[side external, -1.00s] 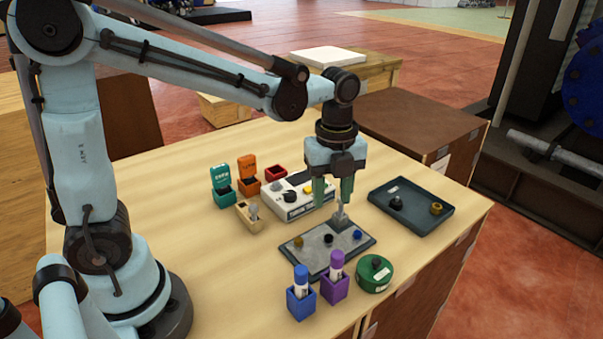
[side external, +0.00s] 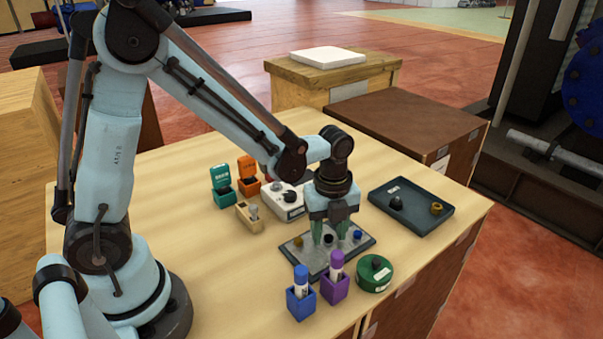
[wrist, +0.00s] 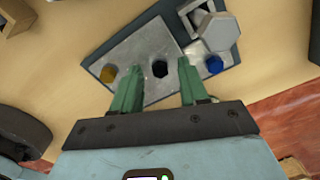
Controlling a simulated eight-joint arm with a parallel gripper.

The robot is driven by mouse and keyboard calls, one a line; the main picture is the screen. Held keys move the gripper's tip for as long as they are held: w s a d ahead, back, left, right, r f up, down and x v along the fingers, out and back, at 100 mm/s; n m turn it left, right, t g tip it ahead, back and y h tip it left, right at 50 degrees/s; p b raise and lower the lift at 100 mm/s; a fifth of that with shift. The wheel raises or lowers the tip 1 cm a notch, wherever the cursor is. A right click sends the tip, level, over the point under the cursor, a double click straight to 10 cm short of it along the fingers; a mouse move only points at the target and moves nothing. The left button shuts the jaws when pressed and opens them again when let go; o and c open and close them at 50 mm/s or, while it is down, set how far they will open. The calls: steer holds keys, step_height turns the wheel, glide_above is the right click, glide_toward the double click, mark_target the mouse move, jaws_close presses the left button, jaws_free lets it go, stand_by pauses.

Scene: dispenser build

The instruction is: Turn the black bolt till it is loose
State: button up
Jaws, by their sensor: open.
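The black bolt (side external: 328,239) stands in the middle of a grey metal plate (side external: 318,262). It also shows in the wrist view (wrist: 160,68), between and a little beyond the fingertips. A brass bolt (side external: 298,242) and a blue bolt (side external: 357,236) sit on the plate to either side of it. My gripper (side external: 328,240) is open and low over the plate, with its green fingers on either side of the black bolt. In the wrist view my gripper (wrist: 158,72) has nothing between its fingers. I cannot tell whether the fingers touch the bolt.
A grey block (wrist: 215,32) stands on the plate near the blue bolt. Blue (side external: 301,302) and purple (side external: 334,288) holders with markers and a green round container (side external: 375,275) stand in front. A dark tray (side external: 425,218) lies right; a white device (side external: 285,203) stands behind.

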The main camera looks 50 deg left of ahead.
jaws_close()
